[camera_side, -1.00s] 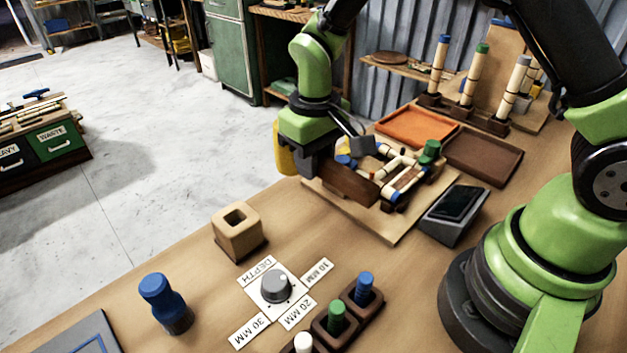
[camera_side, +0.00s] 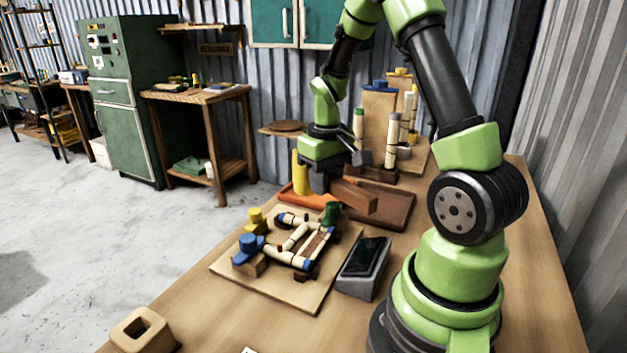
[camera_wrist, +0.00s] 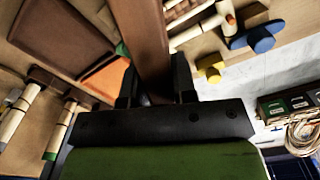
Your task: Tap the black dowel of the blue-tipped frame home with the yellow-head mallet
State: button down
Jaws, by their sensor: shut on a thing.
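My gripper (camera_wrist: 155,78) is shut on the brown wooden part of the yellow-head mallet (camera_side: 354,196), which also runs between the fingers in the wrist view (camera_wrist: 142,32). The mallet's yellow head (camera_side: 299,172) shows left of my gripper in the side view. My gripper holds it raised beyond the frame, near the trays. The blue-tipped frame (camera_side: 297,238), of cream rods, lies on a light board (camera_side: 250,279). Part of it shows at the top of the wrist view (camera_wrist: 200,27). I cannot pick out the black dowel.
Blue (camera_side: 248,243), yellow (camera_side: 256,217) and green (camera_side: 331,213) knobs stand around the frame. An orange tray (camera_side: 286,196) and brown tray (camera_side: 398,212) lie behind. A dark-screened device (camera_side: 363,267) sits right of the board. Upright rods (camera_side: 392,140) stand at the back.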

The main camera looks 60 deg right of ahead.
jog(key=shift+f, duration=1.45)
jog(key=shift+f, duration=1.85)
jog(key=shift+r, duration=1.8)
jog(key=shift+f, duration=0.1)
jog(key=shift+f, duration=0.25)
jog(key=shift+r, duration=0.1)
